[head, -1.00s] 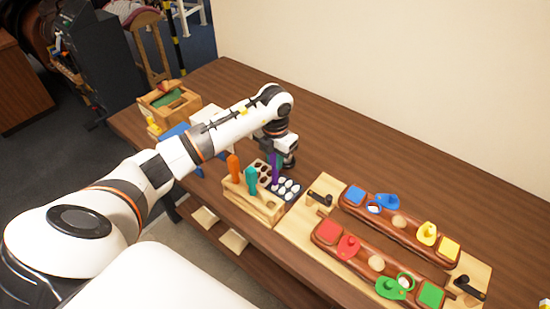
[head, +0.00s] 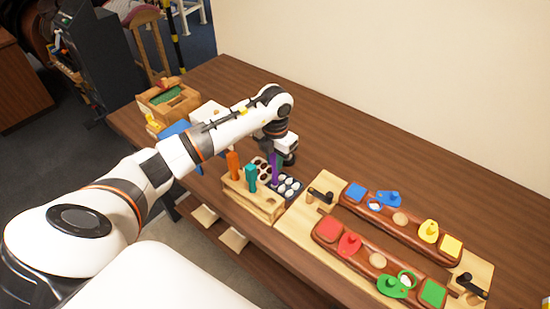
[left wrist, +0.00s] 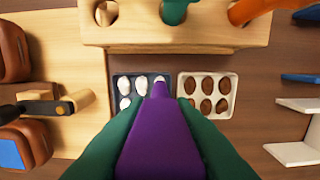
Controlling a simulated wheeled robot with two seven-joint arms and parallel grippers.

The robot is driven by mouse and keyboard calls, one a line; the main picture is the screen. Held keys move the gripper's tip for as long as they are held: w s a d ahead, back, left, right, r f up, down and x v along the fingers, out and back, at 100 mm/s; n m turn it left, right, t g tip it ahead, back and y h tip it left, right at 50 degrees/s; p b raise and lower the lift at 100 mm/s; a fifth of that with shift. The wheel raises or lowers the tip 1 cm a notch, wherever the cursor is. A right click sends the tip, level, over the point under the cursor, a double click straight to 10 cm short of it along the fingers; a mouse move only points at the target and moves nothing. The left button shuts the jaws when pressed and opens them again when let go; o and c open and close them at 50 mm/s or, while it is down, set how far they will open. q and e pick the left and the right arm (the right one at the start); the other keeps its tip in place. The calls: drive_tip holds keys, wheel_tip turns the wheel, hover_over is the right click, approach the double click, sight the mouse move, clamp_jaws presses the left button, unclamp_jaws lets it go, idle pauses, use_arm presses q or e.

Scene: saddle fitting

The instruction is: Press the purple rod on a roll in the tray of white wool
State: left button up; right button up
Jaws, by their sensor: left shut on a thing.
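My left gripper (head: 277,160) is shut on the purple rod (head: 275,172), which points down over the trays. In the left wrist view the purple rod (left wrist: 158,135) sits between green fingers, and its narrow tip lies over the top right roll of the dark tray (left wrist: 116,98). I cannot tell whether the tip touches that roll. The dark tray holds several rolls of white wool (left wrist: 125,103); it also shows in the head view (head: 299,190), partly hidden by the gripper and rod. My right gripper is not in view.
A white tray (left wrist: 232,113) of brown rolls lies beside the dark one. A wooden rack (head: 262,205) with an orange handle (head: 233,164) and a teal handle (head: 251,178) stands close in front. A board with two brown saddle pieces (head: 330,232) lies to the right.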

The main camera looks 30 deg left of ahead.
use_arm(q)
drive_tip(key=shift+f+b, duration=0.3)
idle(0.6)
idle(0.6)
drive_tip(key=shift+r+p, duration=0.6)
drive_tip(key=shift+r, duration=0.2)
drive_tip(key=shift+r+p, duration=1.7)
drive_tip(key=shift+r, duration=1.05)
